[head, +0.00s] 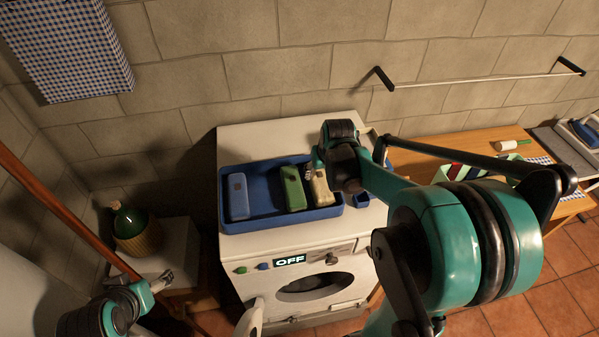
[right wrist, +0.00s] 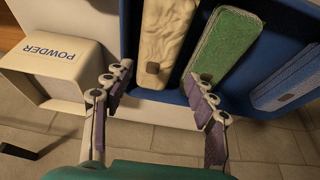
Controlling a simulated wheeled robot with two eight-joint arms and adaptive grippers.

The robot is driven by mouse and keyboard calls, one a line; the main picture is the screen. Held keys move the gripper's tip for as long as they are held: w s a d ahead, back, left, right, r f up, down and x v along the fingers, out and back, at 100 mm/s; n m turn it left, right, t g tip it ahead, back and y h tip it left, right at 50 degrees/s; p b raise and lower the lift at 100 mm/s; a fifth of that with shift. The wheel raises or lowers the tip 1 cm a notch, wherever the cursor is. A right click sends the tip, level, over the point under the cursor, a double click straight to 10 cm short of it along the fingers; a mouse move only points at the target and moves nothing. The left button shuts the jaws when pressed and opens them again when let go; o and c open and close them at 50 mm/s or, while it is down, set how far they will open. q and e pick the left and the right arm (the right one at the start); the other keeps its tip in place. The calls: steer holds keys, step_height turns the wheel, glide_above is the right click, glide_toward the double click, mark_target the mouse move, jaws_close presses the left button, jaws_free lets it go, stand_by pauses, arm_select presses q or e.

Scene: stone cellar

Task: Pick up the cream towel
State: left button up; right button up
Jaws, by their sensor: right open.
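The cream towel (head: 320,190) is rolled or folded long, with a small dark tag, and lies at the right end of the blue tray (head: 262,224) on the washing machine. In the right wrist view the cream towel (right wrist: 163,38) lies just beyond my open, empty right gripper (right wrist: 160,88), roughly between its fingers and apart from them. In the head view my right gripper (head: 325,165) is over the tray's right end and partly hides the towel. My left gripper (head: 160,283) is at the lower left, away from the tray; its finger gap is unclear.
A green towel (head: 292,188) lies close beside the cream one, and a blue towel (head: 238,197) farther left. A white POWDER box (right wrist: 55,65) stands beside the tray. The washing machine (head: 295,270) reads OFF.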

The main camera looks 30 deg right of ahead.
mark_target(320, 180)
steer(key=shift+w+f, duration=0.15)
steer(key=shift+f, duration=0.1)
steer(key=shift+d+f, duration=0.3)
steer(key=shift+f, duration=0.35)
steer(key=shift+d+f, duration=0.25)
steer(key=shift+f, duration=0.35)
steer(key=x, duration=0.3)
steer(key=shift+w+a+f, duration=0.3)
steer(key=shift+a+f, duration=0.05)
steer(key=shift+d+f, duration=0.1)
steer(key=shift+f, duration=0.1)
arm_select(q)
steer(key=shift+s+d+r, duration=0.1)
steer(key=shift+s+d, duration=0.15)
steer(key=shift+s, duration=0.15)
arm_select(e)
steer(key=shift+d, duration=0.1)
steer(key=c, duration=0.8)
